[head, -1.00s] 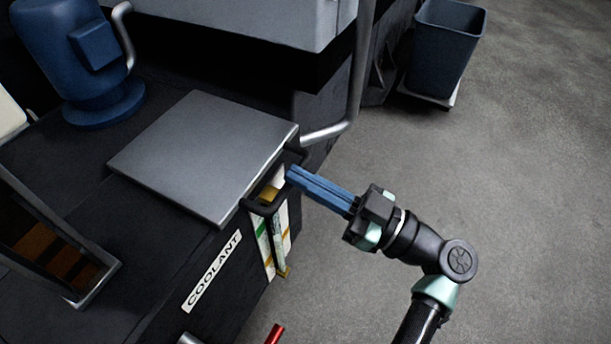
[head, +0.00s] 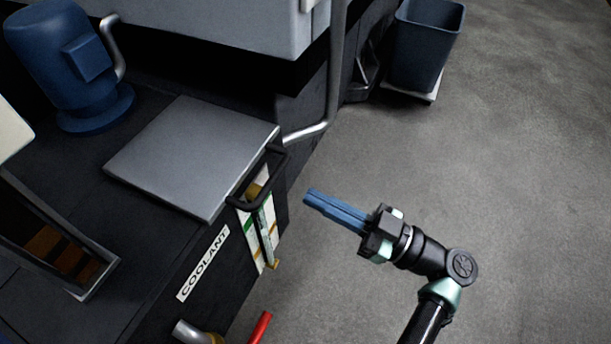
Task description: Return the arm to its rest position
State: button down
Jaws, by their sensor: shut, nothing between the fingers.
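My gripper (head: 309,196) has long blue fingers that lie together, shut with nothing between them. It points to the left, over open floor, just right of the coolant tank. My arm comes in from the bottom right and is bent at the wrist. The fingers are apart from the black handle (head: 241,203) on the tank's front edge in the picture.
The black coolant tank (head: 160,262) carries a grey lid (head: 190,152), a COOLANT label and a sight gauge (head: 265,236). A red-handled part (head: 260,328) shows at the bottom. A blue bin (head: 425,45) stands at the upper right. The grey floor at right is clear.

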jog(key=w+a+r+m+t+h+p, duration=0.1)
jog(key=w+r+m+t+h+p, duration=0.1)
jog(key=w+r+h+p, duration=0.45)
jog(key=w+a+r+m+t+h+p, duration=0.1)
jog(key=w+r+m+h+p, duration=0.2)
jog(key=r, duration=0.7)
jog(key=w+d+r+m+t+h+p, duration=0.1)
jog(key=w+r+t+h+p, duration=0.15)
jog(key=r, duration=0.65)
jog(key=w+r+m+t+h+p, duration=0.1)
jog(key=r+m+t+p, duration=0.15)
jog(key=r, duration=0.65)
jog(key=s+r+m+t+h+p, duration=0.2)
jog(key=s+r+t+p, duration=0.3)
jog(key=r, duration=0.8)
jog(key=s+r+m+t+h+p, duration=0.25)
jog(key=s+r, duration=0.55)
jog(key=r, duration=0.4)
jog(key=s+r+m+t+h+p, duration=0.15)
jog(key=s+r+t+p, duration=0.35)
jog(key=r, duration=0.8)
notch_tip(320, 180, up, 35)
jog(key=p, duration=3.3)
jog(key=shift+s+g+p, duration=0.2)
jog(key=shift+g+p, duration=0.15)
jog(key=shift+g, duration=0.1)
jog(key=shift+a+n, duration=0.2)
jog(key=shift+n, duration=0.15)
